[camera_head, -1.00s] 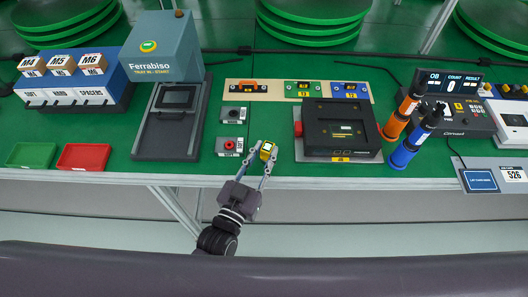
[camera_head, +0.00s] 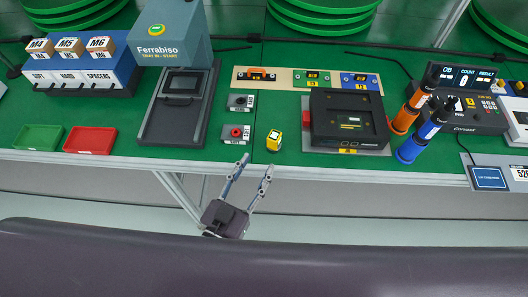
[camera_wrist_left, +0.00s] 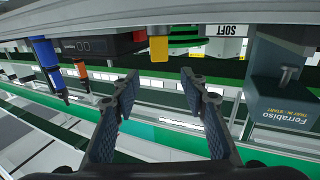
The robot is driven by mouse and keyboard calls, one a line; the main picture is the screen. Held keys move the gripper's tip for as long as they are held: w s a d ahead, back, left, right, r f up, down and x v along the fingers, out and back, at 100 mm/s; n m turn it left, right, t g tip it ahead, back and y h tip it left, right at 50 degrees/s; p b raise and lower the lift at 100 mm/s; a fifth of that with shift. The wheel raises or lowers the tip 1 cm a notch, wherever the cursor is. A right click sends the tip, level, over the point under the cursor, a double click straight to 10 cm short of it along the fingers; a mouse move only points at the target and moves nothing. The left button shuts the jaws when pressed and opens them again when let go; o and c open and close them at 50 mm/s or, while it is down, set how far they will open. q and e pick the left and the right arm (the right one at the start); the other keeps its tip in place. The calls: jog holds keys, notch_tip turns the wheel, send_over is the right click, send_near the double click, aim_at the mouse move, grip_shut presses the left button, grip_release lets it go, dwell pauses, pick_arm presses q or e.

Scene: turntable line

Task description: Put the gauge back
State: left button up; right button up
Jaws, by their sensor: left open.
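The gauge, a small yellow block with a dark display (camera_head: 274,140), stands upright on the green table near its front edge, just left of the black tester (camera_head: 348,122). It also shows as a yellow block in the wrist view (camera_wrist_left: 158,48), where the scene appears upside down. My left gripper (camera_head: 256,162) is open and empty, in front of the table edge and short of the gauge, with clear space between. Its two spread fingers also show in the wrist view (camera_wrist_left: 160,82). My right gripper is not in view.
Left of the gauge are two small grey blocks, one with a red knob (camera_head: 236,134). Behind is a beige strip with several coloured pieces (camera_head: 290,88). Orange (camera_head: 404,115) and blue (camera_head: 412,147) cylinders stand right of the tester. Green (camera_head: 40,137) and red (camera_head: 90,140) trays lie left.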

pick_arm(q)
jog(key=shift+v, duration=1.5)
jog(key=s+a+f+g+y, duration=0.1)
jog(key=s+a+f+g, duration=0.15)
jog(key=f, duration=0.85)
jog(key=s+a+f+g+y, duration=0.2)
jog(key=a+f+g, duration=0.1)
jog(key=f, duration=0.8)
jog(key=s+a+f+g+y, duration=0.1)
jog(key=s+a+f+g, duration=0.1)
jog(key=f, duration=0.9)
jog(key=s+a+f+n+g+y, duration=0.1)
jog(key=s+a+f+g, duration=0.3)
jog(key=s+f, duration=0.4)
jog(key=s+a+f+n+g+y, duration=0.1)
jog(key=s+a+f+g, duration=0.3)
jog(key=s, duration=0.9)
notch_tip(320, 180, down, 5)
jog(key=shift+s+a+r+y, duration=0.2)
jog(key=shift+a+y, duration=0.2)
jog(key=shift+a, duration=0.85)
